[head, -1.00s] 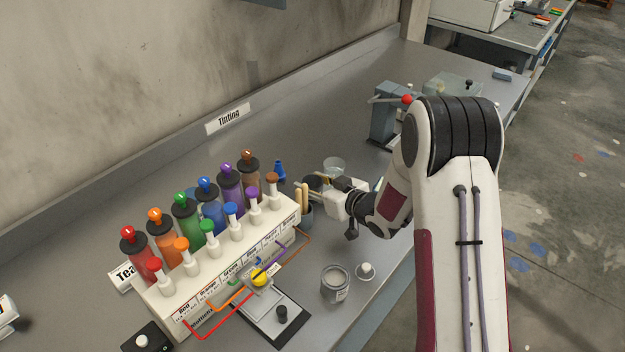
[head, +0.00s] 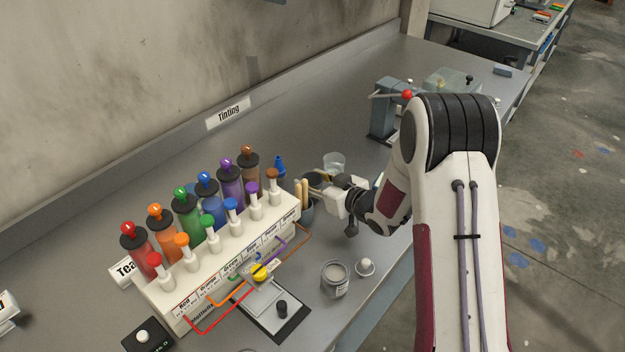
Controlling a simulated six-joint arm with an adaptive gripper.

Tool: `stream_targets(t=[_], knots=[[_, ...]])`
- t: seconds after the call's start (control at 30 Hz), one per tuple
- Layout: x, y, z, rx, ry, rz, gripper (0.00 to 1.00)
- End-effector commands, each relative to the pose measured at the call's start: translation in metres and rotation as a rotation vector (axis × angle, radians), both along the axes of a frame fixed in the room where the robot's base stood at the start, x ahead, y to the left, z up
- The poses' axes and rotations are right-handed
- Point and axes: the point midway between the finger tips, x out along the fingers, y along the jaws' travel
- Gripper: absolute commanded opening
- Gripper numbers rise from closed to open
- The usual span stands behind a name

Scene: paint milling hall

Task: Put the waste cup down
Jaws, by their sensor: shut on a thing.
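My gripper (head: 317,181) is shut, low over the bench at the right end of the dispenser rack, pointing left. Its fingertips are small and partly hidden in this view, so the grip itself is hard to make out. A clear cup (head: 334,160), which I take for the waste cup, shows upright directly behind the jaws. Its lower part is hidden by my gripper, and I cannot see whether its base touches the bench (head: 300,105).
A grey pot (head: 307,211) with wooden sticks stands just left of and below the jaws. The rack (head: 226,245) holds several coloured bottles. A paint tin (head: 335,281) and a white-capped item (head: 365,267) stand nearer. A small blue cone (head: 280,167) stands left.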

Motion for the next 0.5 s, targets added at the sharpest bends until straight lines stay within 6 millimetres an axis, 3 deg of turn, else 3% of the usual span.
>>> stream_targets(t=[0.5], knots=[[0.0001,0.0001,-0.0067,0.001,0.001,0.000,0.20]])
